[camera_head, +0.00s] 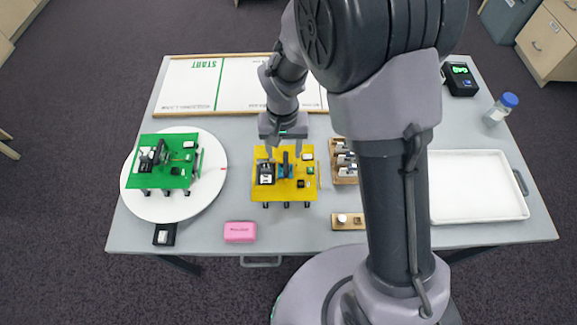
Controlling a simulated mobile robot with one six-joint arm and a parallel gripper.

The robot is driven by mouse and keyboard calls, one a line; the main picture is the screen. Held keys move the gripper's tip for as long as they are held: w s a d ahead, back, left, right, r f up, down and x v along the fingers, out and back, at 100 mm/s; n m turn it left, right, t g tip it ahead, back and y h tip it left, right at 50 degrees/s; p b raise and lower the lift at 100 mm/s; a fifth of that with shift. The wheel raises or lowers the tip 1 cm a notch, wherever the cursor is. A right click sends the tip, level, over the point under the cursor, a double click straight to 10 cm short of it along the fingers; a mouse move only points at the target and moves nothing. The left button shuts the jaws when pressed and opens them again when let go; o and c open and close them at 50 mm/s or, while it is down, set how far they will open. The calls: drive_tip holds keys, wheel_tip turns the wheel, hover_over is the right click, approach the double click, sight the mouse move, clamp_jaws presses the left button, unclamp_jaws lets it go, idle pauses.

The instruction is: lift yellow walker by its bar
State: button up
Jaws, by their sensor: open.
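The yellow walker (262,190) is a flat yellow plate on short dark legs, standing on the grey table (340,238) near its middle. It carries a black and white block, a blue part, and small green and dark parts. Its bar cannot be made out clearly; the middle of the plate is partly covered by the fingers. My gripper (284,153) points down over the back half of the walker, with its fingers apart. I cannot tell whether the fingers touch anything.
A green walker (150,180) stands on a white round disc (208,158) at left. A pink eraser (240,231) lies in front. A wooden organiser (343,170) stands close right of the yellow walker. A white START board (190,85) lies behind, and a white tray (470,210) sits at right.

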sight(285, 163)
wheel_tip(285, 163, down, 9)
drive_tip(key=b, duration=0.3)
drive_tip(key=shift+d+r, duration=0.15)
drive_tip(key=shift+r, duration=0.15)
drive_tip(key=shift+c, duration=0.6)
clamp_jaws()
